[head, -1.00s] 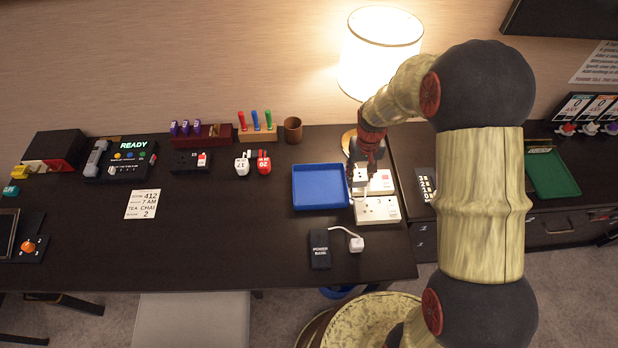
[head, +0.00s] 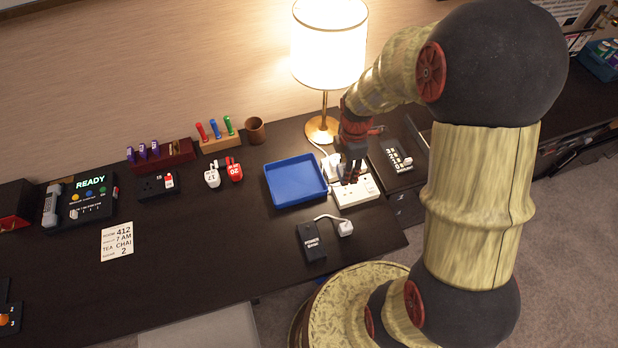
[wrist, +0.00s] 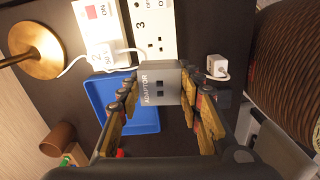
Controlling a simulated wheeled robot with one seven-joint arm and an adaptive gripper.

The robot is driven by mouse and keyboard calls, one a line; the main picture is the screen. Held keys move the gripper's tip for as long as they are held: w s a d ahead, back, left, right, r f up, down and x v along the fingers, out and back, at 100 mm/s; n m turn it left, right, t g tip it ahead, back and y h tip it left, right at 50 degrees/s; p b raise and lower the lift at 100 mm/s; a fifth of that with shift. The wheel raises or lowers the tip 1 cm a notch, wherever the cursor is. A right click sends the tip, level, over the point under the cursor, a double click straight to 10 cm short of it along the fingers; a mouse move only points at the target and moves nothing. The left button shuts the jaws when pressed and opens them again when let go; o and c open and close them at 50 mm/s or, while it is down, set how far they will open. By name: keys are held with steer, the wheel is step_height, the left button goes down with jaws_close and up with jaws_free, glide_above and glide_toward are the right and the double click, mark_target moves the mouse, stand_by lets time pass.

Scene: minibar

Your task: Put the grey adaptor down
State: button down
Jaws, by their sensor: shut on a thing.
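The grey adaptor (wrist: 160,86), marked ADAPTOR, is between the fingertips of my gripper (wrist: 162,92) in the wrist view. My gripper is shut on it. In the head view my gripper (head: 351,176) is over the white socket blocks, right of the blue tray; the adaptor cannot be made out there. In the wrist view the adaptor overlaps the edge of the blue tray (wrist: 148,121) and lies just below the white socket block numbered 3 (wrist: 154,18). Its height above the table is hard to tell.
A white plug with a cable (wrist: 101,56) sits at the socket numbered 2. The black power bank (head: 312,241) with its white plug (head: 345,228) lies in front. The blue tray (head: 270,197) looks empty. The lamp (head: 322,126) stands behind. Dark tabletop left of the power bank is bare.

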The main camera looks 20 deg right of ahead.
steer(key=shift+s+d+r+n, duration=0.1)
steer(key=shift+s+n, duration=0.15)
steer(key=shift+n, duration=0.05)
steer(key=w+a+f+b, duration=0.1)
steer(key=w+a+f, duration=0.1)
steer(key=w+f, duration=0.1)
steer(key=w+a+f+b, duration=0.1)
steer(key=w+a+f, duration=0.2)
steer(key=w, duration=0.1)
steer(key=w+a+f+b, duration=0.1)
steer(key=w+a+f, duration=0.1)
steer(key=w+f, duration=0.1)
steer(key=shift+w+a+b, duration=0.25)
steer(key=shift+a+b, duration=0.05)
steer(key=shift+a, duration=0.05)
steer(key=shift+w+a+f, duration=0.2)
steer(key=shift+w+f, duration=0.05)
steer(key=shift+f, duration=0.15)
steer(key=shift+w+f+b, duration=0.15)
steer(key=shift+f+b, duration=0.65)
steer(key=shift+f, duration=0.75)
steer(key=shift+f, duration=0.15)
steer(key=c, duration=1.2)
jaws_free()
